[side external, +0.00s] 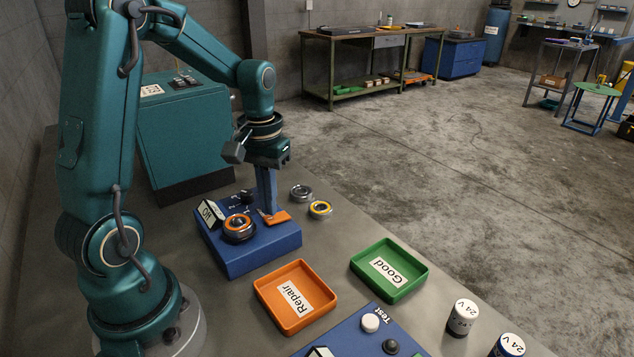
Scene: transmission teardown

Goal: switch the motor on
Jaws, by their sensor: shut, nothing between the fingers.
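A blue box (262,253) sits on the bench. A white-faced block (210,214) on its left end carries upside-down lettering that looks like "ON". A round part with an orange ring (238,228) sits on the box top, and small black parts (246,197) show behind it. I cannot tell which part is the motor or the position of any switch. My gripper (273,215) points down over the right part of the box, right of the ringed part. It is shut with nothing in it. An orange piece shows at its tips; contact with the box is unclear.
Two loose rings, one grey (301,191) and one yellow (320,209), lie right of the box. An orange Repair tray (262,291) and green Good tray (416,285) stand in front. A blue Test panel (345,333) and 24 V cylinders (462,318) are nearer. A teal cabinet (185,135) stands behind.

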